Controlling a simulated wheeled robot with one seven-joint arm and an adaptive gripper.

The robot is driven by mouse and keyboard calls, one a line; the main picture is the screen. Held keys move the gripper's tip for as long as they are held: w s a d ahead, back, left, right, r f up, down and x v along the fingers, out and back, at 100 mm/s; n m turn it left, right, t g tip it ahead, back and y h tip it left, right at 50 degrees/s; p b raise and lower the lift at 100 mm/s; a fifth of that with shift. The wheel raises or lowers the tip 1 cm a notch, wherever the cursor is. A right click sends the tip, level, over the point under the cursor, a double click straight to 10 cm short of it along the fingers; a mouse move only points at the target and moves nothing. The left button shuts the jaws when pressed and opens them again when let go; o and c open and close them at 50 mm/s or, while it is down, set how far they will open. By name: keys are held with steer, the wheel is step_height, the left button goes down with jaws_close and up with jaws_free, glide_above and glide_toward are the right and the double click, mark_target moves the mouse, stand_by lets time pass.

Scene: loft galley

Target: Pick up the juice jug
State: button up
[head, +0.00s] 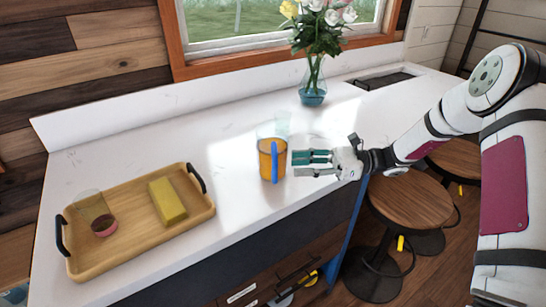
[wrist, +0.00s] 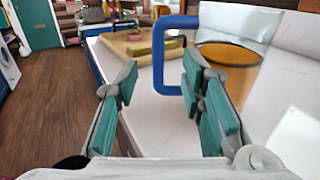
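The juice jug (head: 265,158) stands upright on the white counter. It is clear, with orange juice inside and a blue handle (head: 274,163) facing the front of the counter. My gripper (head: 302,163) is just right of the jug in the head view, low over the counter's front part, with its teal-padded fingers pointing at it. In the wrist view, my gripper (wrist: 160,72) is open with nothing between its pads. The jug (wrist: 226,65) is ahead, and its handle (wrist: 159,60) shows beyond the gap between the fingers. The right finger overlaps part of the handle and jug.
A wooden tray (head: 140,245) with black handles lies left on the counter (head: 225,190). It holds a yellow block (head: 167,201) and a glass (head: 98,214) with a reddish drink. A flower vase (head: 313,88) stands behind. Stools (head: 409,201) stand on the floor at right.

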mark_target(275, 181)
steer(key=shift+s+a, duration=0.1)
steer(key=shift+a, duration=1.05)
steer(key=a+p, duration=0.1)
steer(key=a, duration=0.1)
steer(key=a+p, duration=0.1)
steer(key=a, duration=0.1)
steer(key=shift+s+a+f, duration=0.1)
steer(key=shift+s+f, duration=0.05)
steer(key=shift+s, duration=0.25)
steer(key=shift+w+a+f, duration=0.1)
steer(key=shift+a, duration=0.3)
jaws_close()
